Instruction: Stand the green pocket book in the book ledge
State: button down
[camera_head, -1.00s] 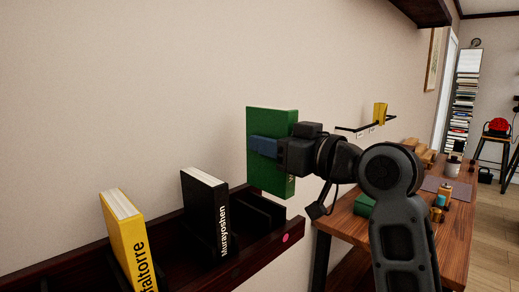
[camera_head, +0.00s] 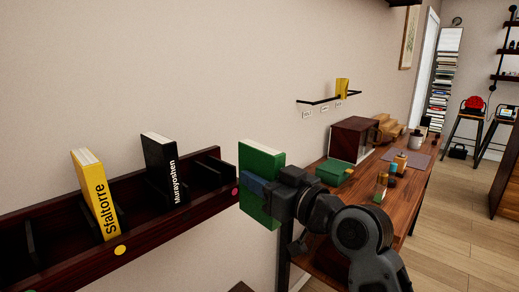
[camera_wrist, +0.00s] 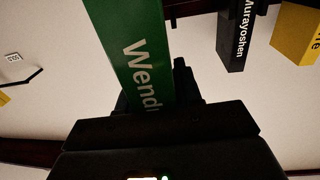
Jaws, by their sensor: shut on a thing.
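The green pocket book (camera_head: 262,163) is upright, and my gripper (camera_head: 256,187) is shut on it. Its spine with white lettering "Wend…" faces the wrist view (camera_wrist: 137,45); the rest of the title is hidden by my gripper. The dark red-brown book ledge (camera_head: 182,221) runs along the wall at left, with black dividers. In the head view the green book appears just right of the ledge's right end, beside a pink dot (camera_head: 235,190). I cannot tell how far apart they are. The ledge's rightmost section, near the pink dot, looks empty.
A yellow book (camera_head: 95,195) and a black book (camera_head: 160,170) stand in the ledge. A wooden desk (camera_head: 405,200) at right holds a green object (camera_head: 334,172), a brown box (camera_head: 354,139) and small bottles. A small wall rack (camera_head: 320,101) holds a yellow item.

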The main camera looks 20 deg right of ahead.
jog(key=s+f+m+h, duration=0.1)
jog(key=s+f+h, duration=0.1)
jog(key=f, duration=1.4)
jog(key=s+f+m+h, duration=0.2)
jog(key=s+f, duration=0.3)
jog(key=f, duration=1.1)
jog(key=shift+s+d+f+t+h, duration=0.2)
jog(key=shift+t+h, duration=0.1)
jog(key=shift+h, duration=0.4)
jog(key=shift+a, duration=0.1)
